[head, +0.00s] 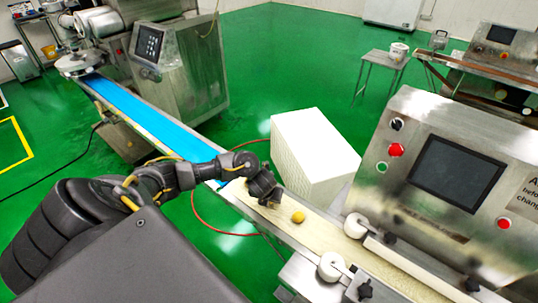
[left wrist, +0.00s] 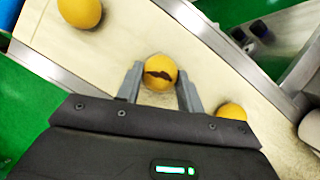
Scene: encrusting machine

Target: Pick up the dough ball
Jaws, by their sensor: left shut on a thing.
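In the left wrist view, a yellow dough ball (left wrist: 160,70) with a dark mark on its top sits between the two grey fingers of my left gripper (left wrist: 160,76). The fingers are shut on it from both sides. Two more yellow balls show there: one at the top left (left wrist: 80,11) and one at the lower right (left wrist: 231,112), beside the right finger. In the head view my left gripper (head: 265,193) is over the cream belt (head: 322,233), and its fingers and the held ball are hidden. One yellow ball (head: 298,216) lies on the belt to its right. My right gripper is not in view.
The belt has metal side rails (left wrist: 50,68). White rollers (head: 332,266) and a steel machine with a screen (head: 455,172) stand at the right. A white block (head: 315,155) stands behind the belt. A blue conveyor (head: 150,122) runs up to the left.

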